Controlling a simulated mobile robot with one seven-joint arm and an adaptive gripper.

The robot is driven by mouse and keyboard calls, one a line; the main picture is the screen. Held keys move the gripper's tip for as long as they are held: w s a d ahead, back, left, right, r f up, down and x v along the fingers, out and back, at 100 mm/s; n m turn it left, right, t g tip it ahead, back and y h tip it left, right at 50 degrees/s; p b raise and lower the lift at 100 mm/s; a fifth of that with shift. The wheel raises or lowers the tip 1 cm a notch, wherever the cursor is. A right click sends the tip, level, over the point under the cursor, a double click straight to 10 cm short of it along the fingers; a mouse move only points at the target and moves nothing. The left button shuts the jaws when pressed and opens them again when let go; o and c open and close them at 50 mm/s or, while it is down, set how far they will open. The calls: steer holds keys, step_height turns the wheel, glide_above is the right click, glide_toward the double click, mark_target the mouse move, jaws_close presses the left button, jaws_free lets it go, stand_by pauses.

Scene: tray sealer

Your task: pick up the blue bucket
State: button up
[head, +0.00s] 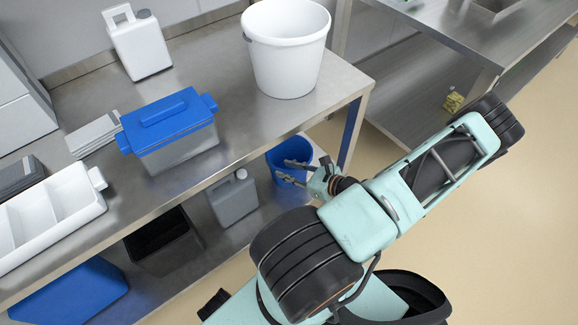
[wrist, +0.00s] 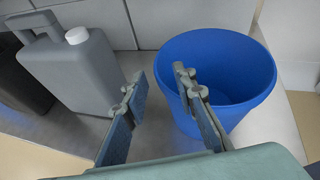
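The blue bucket (wrist: 225,65) stands upright on the lower shelf, and its open top shows an empty inside in the wrist view. In the head view the blue bucket (head: 288,160) is under the table's right end, partly hidden by my gripper and the tabletop edge. My gripper (head: 284,171) is open and empty. In the wrist view the right finger of my gripper (wrist: 159,82) overlaps the bucket's left side, and the left finger is left of the bucket, towards the grey canister. I cannot tell whether the right finger is over the bucket's rim or only in front of it.
A grey canister (wrist: 75,72) with a white cap stands left of the bucket on the lower shelf (wrist: 170,143). A black bin (head: 165,240) stands farther left. Above, the steel tabletop (head: 240,125) holds a white bucket (head: 287,60) and a blue-lidded box (head: 170,118). Open floor lies to the right.

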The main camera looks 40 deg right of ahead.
mark_target(271, 164)
steer(key=b+x, duration=0.1)
steer(key=x, duration=0.3)
steer(key=shift+w+f+b, duration=0.1)
steer(key=shift+w+b, duration=0.3)
jaws_close()
